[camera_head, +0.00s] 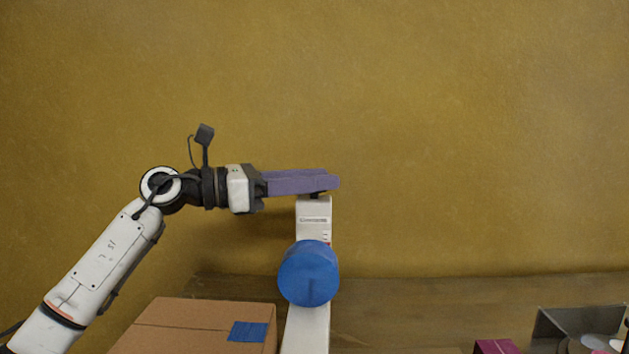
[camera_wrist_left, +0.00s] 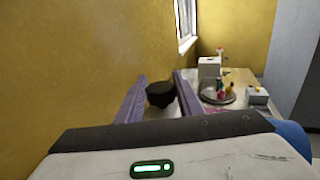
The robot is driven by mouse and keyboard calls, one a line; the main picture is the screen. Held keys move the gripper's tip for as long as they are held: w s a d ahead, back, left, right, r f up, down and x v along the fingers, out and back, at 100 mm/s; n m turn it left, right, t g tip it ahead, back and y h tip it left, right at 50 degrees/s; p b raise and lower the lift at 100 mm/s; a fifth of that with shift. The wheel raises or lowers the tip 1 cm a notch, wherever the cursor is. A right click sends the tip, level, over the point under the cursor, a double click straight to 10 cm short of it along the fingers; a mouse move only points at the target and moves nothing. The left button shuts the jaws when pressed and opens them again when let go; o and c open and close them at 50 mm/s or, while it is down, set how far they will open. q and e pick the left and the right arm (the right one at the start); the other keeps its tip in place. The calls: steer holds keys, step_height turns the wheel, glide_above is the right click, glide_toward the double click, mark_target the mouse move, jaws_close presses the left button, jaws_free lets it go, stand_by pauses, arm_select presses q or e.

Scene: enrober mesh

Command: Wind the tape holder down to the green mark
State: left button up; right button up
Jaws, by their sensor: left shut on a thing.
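A white upright post (camera_head: 314,213) stands in the middle of the head view. A dark knob (camera_head: 316,195) sits on its top. My left gripper (camera_head: 328,183) reaches in level from the left, its long purple fingers shut on the knob. In the left wrist view the dark knob (camera_wrist_left: 160,94) shows between the two fingers. A blue round piece (camera_head: 309,273), apparently the tape holder with its roll, sits on the front of the post below the knob. A small red spot shows at the post's right edge. I see no green mark. My right gripper is not in view.
A cardboard box (camera_head: 190,324) with blue tape stands left of the post. A magenta box (camera_head: 496,346) and a dark open case (camera_head: 580,325) are at the lower right. A yellow wall is behind.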

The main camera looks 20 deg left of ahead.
arm_select(q)
steer(key=shift+m+g+h, duration=0.5)
steer(key=shift+g, duration=0.3)
steer(key=o, duration=1.1)
steer(key=shift+c, duration=0.2)
steer(key=b+v, duration=0.1)
steer(key=v, duration=0.9)
steer(key=shift+a+b, duration=0.2)
steer(key=shift+b, duration=0.15)
steer(key=shift+f, duration=0.1)
